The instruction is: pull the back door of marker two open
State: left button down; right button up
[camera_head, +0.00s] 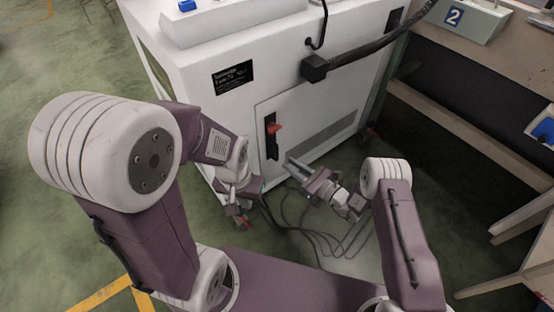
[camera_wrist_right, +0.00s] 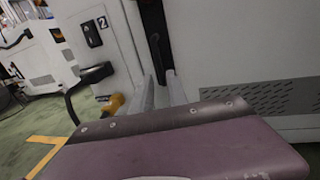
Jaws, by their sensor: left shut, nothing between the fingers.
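The white cabinet (camera_head: 224,110) stands in front of me with a back door (camera_head: 305,105) that looks flush with it. The door carries a black handle plate with a red lever (camera_head: 274,128), and a vent grille that also shows in the right wrist view (camera_wrist_right: 265,98). My right gripper (camera_head: 290,162) is just below and right of the handle, fingers parted and empty. In the right wrist view its fingers (camera_wrist_right: 161,92) point at the black handle strip (camera_wrist_right: 155,38); contact cannot be told. My left gripper (camera_head: 243,222) is shut and empty, low by the cabinet's bottom edge.
Cables (camera_head: 318,235) lie on the green floor below the door. A black hose (camera_head: 365,55) runs from the cabinet's upper part. A bench with a "2" plate (camera_head: 454,16) and wooden beams stands at the right. Another machine marked "2" (camera_wrist_right: 102,22) shows in the wrist view.

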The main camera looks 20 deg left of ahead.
aim_at(277, 160)
jog(key=b+x, duration=0.3)
jog(key=x, duration=0.4)
jog(key=shift+f+b, duration=0.2)
jog(key=shift+b, duration=0.2)
jog(key=shift+a+r, duration=0.1)
jog(key=shift+r, duration=0.05)
grip_shut()
dwell(0.7)
